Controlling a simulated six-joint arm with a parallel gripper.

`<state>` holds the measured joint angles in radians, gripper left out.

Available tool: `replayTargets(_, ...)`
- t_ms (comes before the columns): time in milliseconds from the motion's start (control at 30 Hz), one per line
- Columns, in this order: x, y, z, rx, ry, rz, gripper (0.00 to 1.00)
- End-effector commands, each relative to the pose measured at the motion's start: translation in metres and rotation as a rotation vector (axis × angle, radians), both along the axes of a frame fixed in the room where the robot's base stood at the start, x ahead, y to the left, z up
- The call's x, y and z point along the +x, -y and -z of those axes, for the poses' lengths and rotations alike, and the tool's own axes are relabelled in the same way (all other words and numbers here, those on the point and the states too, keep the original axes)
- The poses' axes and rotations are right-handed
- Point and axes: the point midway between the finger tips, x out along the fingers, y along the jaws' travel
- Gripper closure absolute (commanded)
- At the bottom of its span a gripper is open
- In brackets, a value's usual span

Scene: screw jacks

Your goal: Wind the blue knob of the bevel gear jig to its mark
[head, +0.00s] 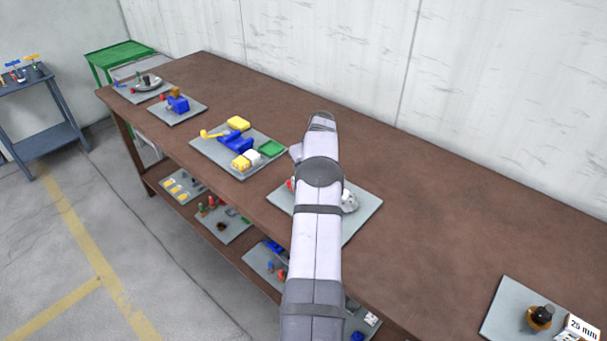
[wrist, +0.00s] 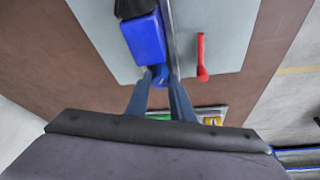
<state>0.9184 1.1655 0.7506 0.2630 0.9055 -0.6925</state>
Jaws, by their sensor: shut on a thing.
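In the wrist view my gripper (wrist: 160,80) is shut on the blue knob (wrist: 159,74), which shows between the two fingertips. A blue block (wrist: 146,38) sits just beyond the knob on a pale grey plate (wrist: 215,25). A red handle (wrist: 202,57) stands on the same plate to the right, apart from the fingers. I cannot make out the knob's mark. In the head view my arm covers most of the jig on its plate (head: 362,222); only a light grey rounded part (head: 350,201) and a bit of red (head: 291,184) show. The gripper is hidden there.
A plate with blue and yellow parts (head: 232,143) lies to the left on the brown bench (head: 440,215). A plate with a dark knob (head: 540,316) lies at the lower right. The bench between is clear. A wall (head: 480,80) runs behind.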

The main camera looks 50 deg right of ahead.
Motion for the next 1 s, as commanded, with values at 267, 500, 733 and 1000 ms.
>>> replayTargets(267,-0.0001,0.0017,0.0000,-0.001,0.002,-0.137,1.00)
replayTargets(500,-0.0006,0.0019,-0.0001,-0.002,-0.001,-0.192,1.00)
replayTargets(733,-0.0007,0.0018,-0.0008,-0.001,0.000,-0.200,1.00)
replayTargets(1000,-0.0007,0.0018,-0.0006,-0.001,0.000,-0.199,0.60)
